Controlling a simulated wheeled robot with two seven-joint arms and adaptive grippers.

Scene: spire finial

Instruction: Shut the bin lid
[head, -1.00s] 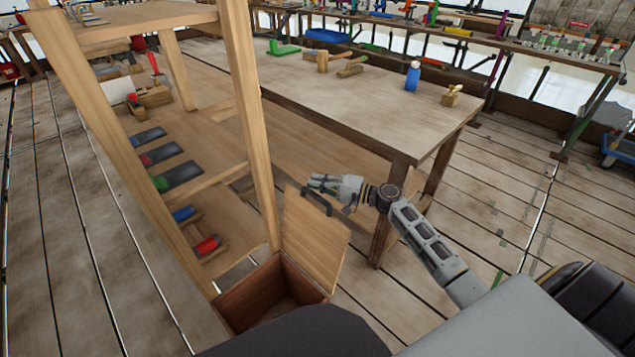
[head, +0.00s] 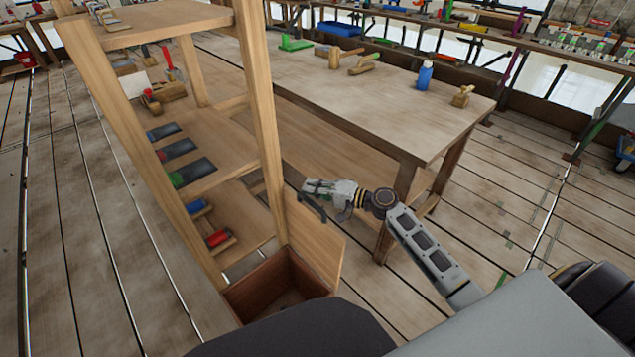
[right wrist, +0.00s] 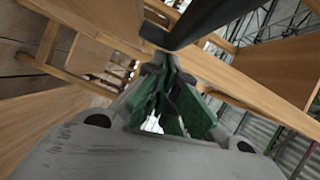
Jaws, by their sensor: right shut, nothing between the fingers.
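The wooden bin (head: 246,301) stands at the foot of the shelf unit, its inside visible. Its lid (head: 320,248) stands up, open, on the bin's right side, with a dark bar handle (head: 312,208) near its upper edge. My right gripper (head: 308,186) is shut and empty at the lid's upper edge, right by the handle. In the right wrist view the green-padded fingers (right wrist: 168,100) are together, with the dark handle (right wrist: 190,18) just ahead of them. I cannot tell whether they touch the handle or lid. My left gripper is out of view.
The wooden shelf unit (head: 262,110) rises directly behind the bin, its post close to the lid. A workbench (head: 390,95) with a blue bottle (head: 425,75) and wooden tools stands behind my right arm. Plank floor is clear at left and right.

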